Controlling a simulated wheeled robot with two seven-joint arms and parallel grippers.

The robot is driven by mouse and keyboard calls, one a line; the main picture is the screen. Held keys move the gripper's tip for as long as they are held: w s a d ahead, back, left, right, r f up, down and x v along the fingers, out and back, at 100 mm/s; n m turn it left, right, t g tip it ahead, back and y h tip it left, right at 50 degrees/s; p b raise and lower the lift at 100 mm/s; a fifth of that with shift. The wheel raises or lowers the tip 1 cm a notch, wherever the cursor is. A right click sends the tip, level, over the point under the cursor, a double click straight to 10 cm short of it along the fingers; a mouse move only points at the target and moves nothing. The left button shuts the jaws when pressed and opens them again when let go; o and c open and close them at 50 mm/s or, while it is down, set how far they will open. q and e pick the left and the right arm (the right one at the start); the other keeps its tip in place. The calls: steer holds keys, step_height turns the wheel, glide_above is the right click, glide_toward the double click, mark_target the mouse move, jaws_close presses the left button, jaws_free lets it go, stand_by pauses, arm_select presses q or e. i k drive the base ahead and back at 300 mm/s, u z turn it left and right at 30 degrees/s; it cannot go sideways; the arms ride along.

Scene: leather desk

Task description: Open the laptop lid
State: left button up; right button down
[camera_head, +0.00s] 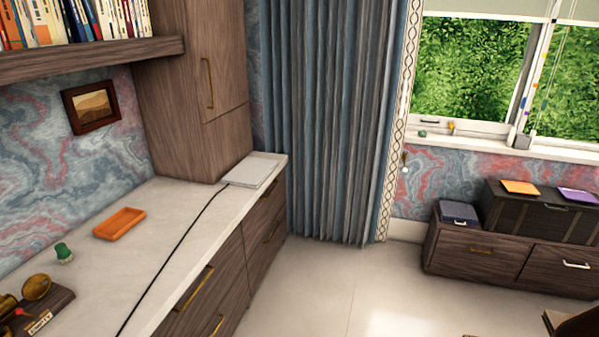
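A flat, pale grey slab (254,169) lies at the far end of the white counter, against the tall wooden cabinet. It may be a closed laptop, but I cannot tell for sure. A black cable (172,263) runs along the counter up to its near left corner. No raised laptop lid shows anywhere. Neither of my grippers is in view.
The counter (150,215) also holds an orange tray (119,223), a small green object (64,253) and a wooden stand with brass parts (38,308). A bookshelf (80,56) hangs above. Low drawers (480,255) stand under the window. The floor (330,280) between is clear.

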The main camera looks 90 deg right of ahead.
mark_target(250, 170)
steer(key=z, duration=3.45)
steer(key=i, duration=3.15)
steer(key=u, duration=1.45)
